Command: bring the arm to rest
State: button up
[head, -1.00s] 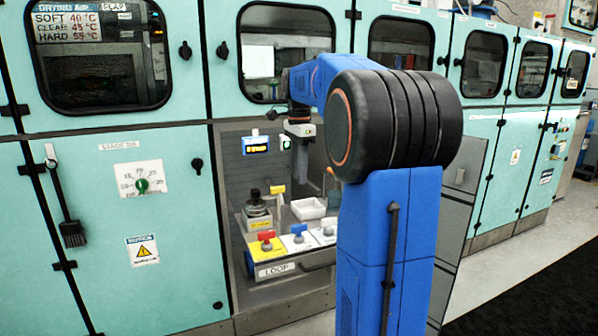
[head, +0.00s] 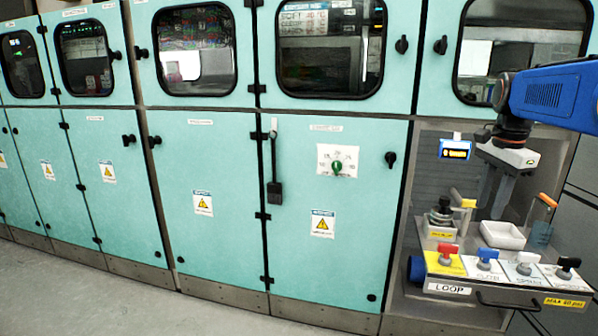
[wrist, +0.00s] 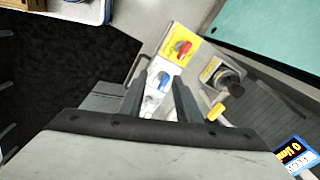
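My gripper (head: 494,205) hangs from my blue arm at the right of the head view, fingers pointing down, in front of the open bay. In the wrist view its two dark fingers (wrist: 158,92) stand apart with nothing held between them. Below it in the head view is a loop panel (head: 500,292) with red, blue, white and black valve handles. The red handle (wrist: 183,48) and blue handle (wrist: 163,80) also show in the wrist view, beyond the fingertips. I cannot tell the exact gap between fingers and bay items.
Behind the valves stand a dark-knobbed fitting (head: 440,212), a white tray (head: 502,235) and a bluish container (head: 538,235) with an orange-handled tool.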

jog(key=s+a+f+n+t, duration=0.2)
jog(key=s+a+f+n, duration=0.6)
jog(key=s, duration=0.3)
jog(key=s+a+f+n+t, duration=0.1)
jog(key=s+a+f+n, duration=0.8)
jog(key=s, duration=0.2)
jog(key=shift+s+a+f+t, duration=0.15)
jog(key=shift+a+f+t, duration=0.15)
jog(key=shift+f+t, duration=0.1)
